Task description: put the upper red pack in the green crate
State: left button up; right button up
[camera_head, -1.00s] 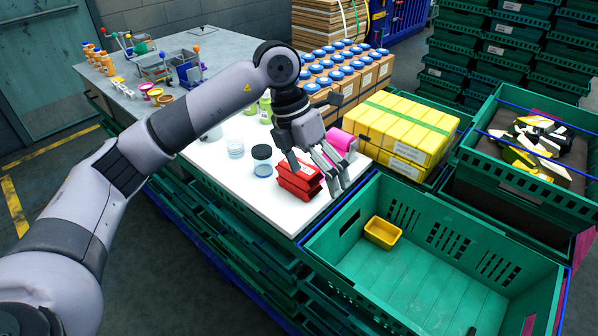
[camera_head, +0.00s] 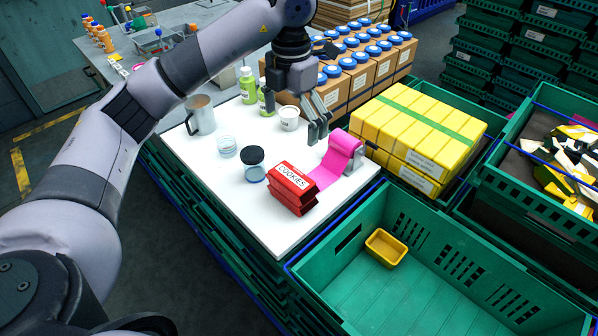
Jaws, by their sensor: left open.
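Two red packs lie stacked on the white board. The upper red pack (camera_head: 291,178) shows a white label reading "COOKIES", and the lower red pack (camera_head: 292,201) is mostly covered by it. The green crate (camera_head: 340,262) stands to the right of the board's front end, with a small yellow bin (camera_head: 386,247) inside. My left gripper (camera_head: 318,136) is open and empty above the board, behind and apart from the red packs, near the pink roll. My right gripper is not in view.
A pink roll (camera_head: 345,146) with its strip unrolled lies beside the packs. A black-lidded jar (camera_head: 254,165), a clear cup (camera_head: 226,147), a white cup (camera_head: 289,118) and a metal mug (camera_head: 201,116) stand on the board (camera_head: 207,165). Yellow boxes (camera_head: 420,130) stand to the right.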

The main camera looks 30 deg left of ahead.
pick_arm(q)
send_over(291, 176)
notch_tip(291, 176, down, 4)
notch_tip(291, 176, down, 7)
jog(key=shift+s+d+f+p, duration=0.1)
jog(key=shift+s+d+p, duration=0.05)
jog(key=shift+p, duration=0.35)
notch_tip(291, 176, down, 5)
jog(key=shift+r+p, duration=0.1)
jog(key=shift+p, duration=1.1)
jog(key=shift+f, duration=0.3)
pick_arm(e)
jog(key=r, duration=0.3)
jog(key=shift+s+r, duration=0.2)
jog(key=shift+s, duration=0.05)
pick_arm(q)
jog(key=shift+c, duration=0.4)
jog(key=c, duration=1)
